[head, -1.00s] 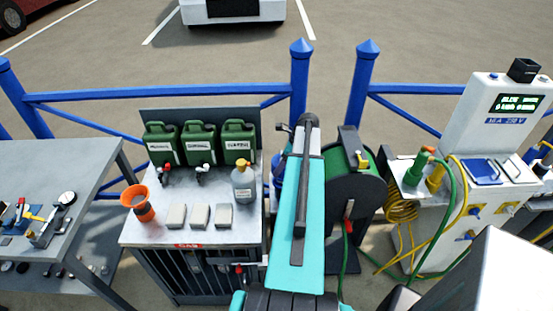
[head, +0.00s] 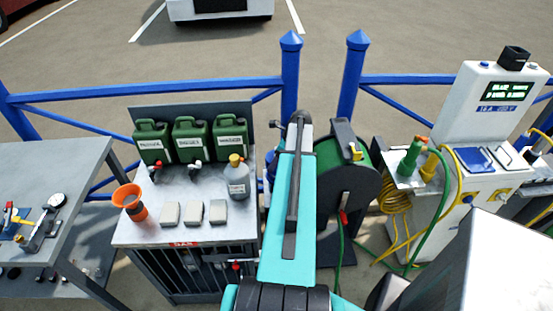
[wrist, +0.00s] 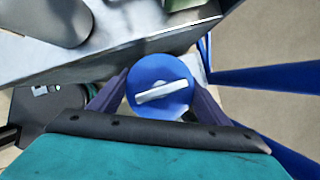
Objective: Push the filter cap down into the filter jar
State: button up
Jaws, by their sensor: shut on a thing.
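A round blue cap (wrist: 148,76) with a white bar (wrist: 162,91) across its top, apparently the filter cap, is in the middle of the wrist view. My gripper (wrist: 160,86) has its dark fingers on either side of it and is shut on it. I cannot clearly make out the filter jar; whatever lies under the cap is hidden by it. In the head view my arm covers the gripper, and only a sliver of blue shows beside the arm.
A metal bench (head: 150,233) with green canisters (head: 191,140), a grey bottle (head: 237,180) and an orange funnel (head: 130,202) stands left of my arm. A hose reel (head: 345,190) and a white power post (head: 495,110) stand right. Blue railings (head: 200,87) run behind.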

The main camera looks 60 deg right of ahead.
jog(key=shift+f+b, duration=1.15)
jog(key=shift+f, duration=0.95)
jog(key=shift+p, duration=0.3)
jog(key=shift+f, duration=0.6)
dwell(0.7)
jog(key=o, duration=0.9)
jog(key=shift+p+v, duration=2.85)
jog(key=shift+v, duration=2.7)
jog(key=shift+w, duration=0.1)
